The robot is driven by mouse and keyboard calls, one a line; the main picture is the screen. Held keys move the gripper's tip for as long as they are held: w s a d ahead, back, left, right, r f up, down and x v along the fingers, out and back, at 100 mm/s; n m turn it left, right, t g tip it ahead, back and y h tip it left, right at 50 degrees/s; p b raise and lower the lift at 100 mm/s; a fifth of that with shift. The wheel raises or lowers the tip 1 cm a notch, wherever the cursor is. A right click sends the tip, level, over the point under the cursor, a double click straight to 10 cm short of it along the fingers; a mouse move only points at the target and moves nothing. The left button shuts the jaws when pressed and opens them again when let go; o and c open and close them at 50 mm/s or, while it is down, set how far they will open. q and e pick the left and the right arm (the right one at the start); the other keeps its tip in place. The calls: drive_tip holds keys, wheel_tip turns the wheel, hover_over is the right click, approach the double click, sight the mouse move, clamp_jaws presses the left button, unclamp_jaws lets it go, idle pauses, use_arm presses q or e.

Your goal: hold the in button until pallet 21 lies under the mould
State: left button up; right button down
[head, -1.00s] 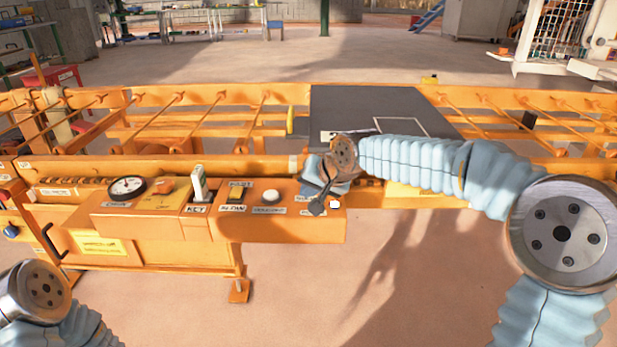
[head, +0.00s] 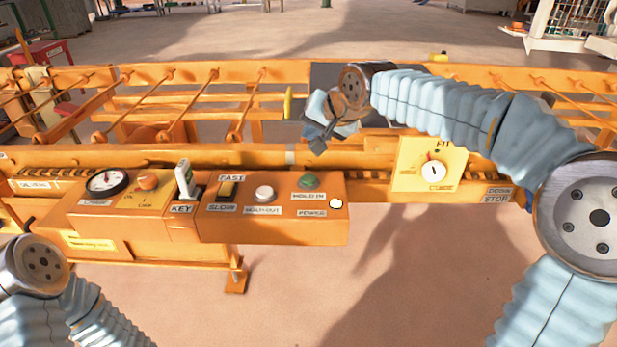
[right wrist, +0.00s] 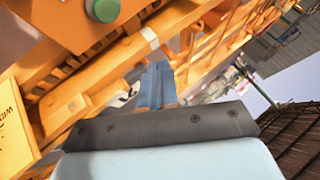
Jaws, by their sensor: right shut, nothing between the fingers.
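The green HOLD IN button (head: 308,181) stands on the orange control panel (head: 273,228), uncovered. It also shows at the top of the right wrist view (right wrist: 103,9). My right gripper (head: 315,144) is shut and empty, above and behind the button in the head view and apart from it. A dark grey flat pallet (head: 325,76) lies on the orange roller frame behind my right arm, which hides most of it. I cannot read its number. I cannot make out the mould. My left arm shows at the lower left, but its gripper is out of view.
The panel also carries a white HOLD OUT button (head: 264,193), a FAST/SLOW switch (head: 228,188), a key switch (head: 185,178), a gauge (head: 106,182) and a white POWER lamp (head: 336,203). A yellow dial box (head: 420,165) stands to the right. The floor in front is clear.

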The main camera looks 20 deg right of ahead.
drive_tip(key=b, duration=0.6)
hover_over(312, 180)
wheel_tip(312, 180, down, 8)
drive_tip(key=shift+f+b, duration=0.35)
drive_tip(key=shift+b, duration=0.1)
idle(1.4)
drive_tip(key=shift+f+b, duration=0.35)
drive_tip(key=shift+f, duration=0.05)
